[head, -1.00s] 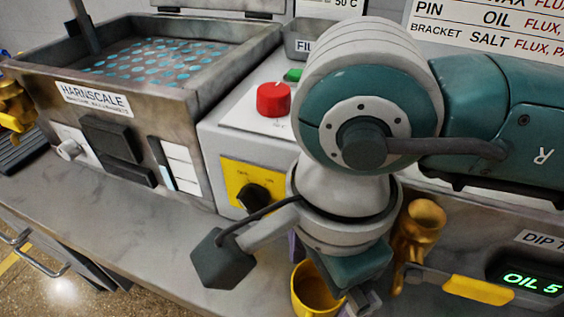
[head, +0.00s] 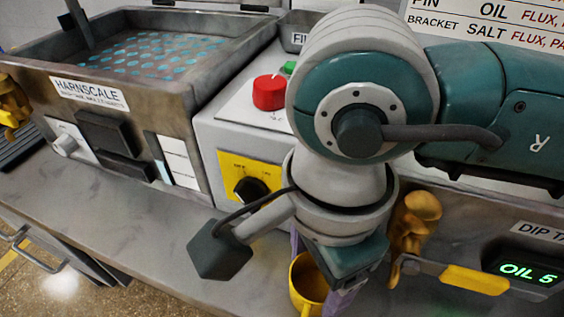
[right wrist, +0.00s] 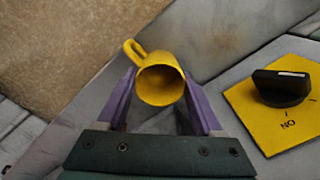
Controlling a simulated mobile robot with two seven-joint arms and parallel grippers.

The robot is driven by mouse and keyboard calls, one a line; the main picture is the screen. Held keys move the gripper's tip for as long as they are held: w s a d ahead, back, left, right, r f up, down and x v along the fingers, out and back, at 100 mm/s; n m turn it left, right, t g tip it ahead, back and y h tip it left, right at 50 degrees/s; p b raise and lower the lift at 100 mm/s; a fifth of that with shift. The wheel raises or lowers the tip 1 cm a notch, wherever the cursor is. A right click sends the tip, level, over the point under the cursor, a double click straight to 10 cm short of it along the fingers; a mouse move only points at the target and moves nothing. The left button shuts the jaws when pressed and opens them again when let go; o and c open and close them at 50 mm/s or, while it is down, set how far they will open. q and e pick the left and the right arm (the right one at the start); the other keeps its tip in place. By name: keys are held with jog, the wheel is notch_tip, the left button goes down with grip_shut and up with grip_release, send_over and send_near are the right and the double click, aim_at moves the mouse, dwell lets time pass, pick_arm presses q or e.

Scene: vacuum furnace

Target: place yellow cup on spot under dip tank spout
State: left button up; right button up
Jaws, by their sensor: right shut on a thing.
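The yellow cup (head: 300,291) is low in the head view, partly covered by my right gripper (head: 328,293). In the right wrist view the cup (right wrist: 160,84) sits between the two purple fingers of my right gripper (right wrist: 160,76), which is shut on it. Its round mouth faces the camera and its handle points to the upper left. The brass dip tank spout (head: 414,222) is to the right of the cup in the head view. The spot under the spout cannot be made out. My left gripper is not in view.
The dip tank front (head: 470,262) with a yellow handle (head: 474,280) and green display is at right. A control box with a red button (head: 269,93) and black knob (head: 251,190) stands behind the arm. The Harnscale tank (head: 90,94) is at left. The grey counter (head: 130,220) is clear at lower left.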

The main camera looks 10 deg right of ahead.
aim_at(317, 274)
notch_tip(317, 274, up, 20)
jog(key=p, duration=0.1)
jog(key=w+d+r+n+p, duration=0.35)
jog(key=d+r+n, duration=0.2)
jog(key=n, duration=0.25)
jog(key=w+d+r+n+p, duration=0.2)
jog(key=d+r+n+p, duration=0.2)
jog(key=r+n, duration=0.35)
pick_arm(q)
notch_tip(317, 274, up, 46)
jog(key=p, duration=3.7)
jog(key=shift+p, duration=0.3)
pick_arm(e)
jog(key=s+r, duration=0.3)
jog(key=r, duration=1.4)
jog(key=s+r, duration=0.3)
jog(key=r, duration=1.5)
jog(key=shift+a, duration=0.3)
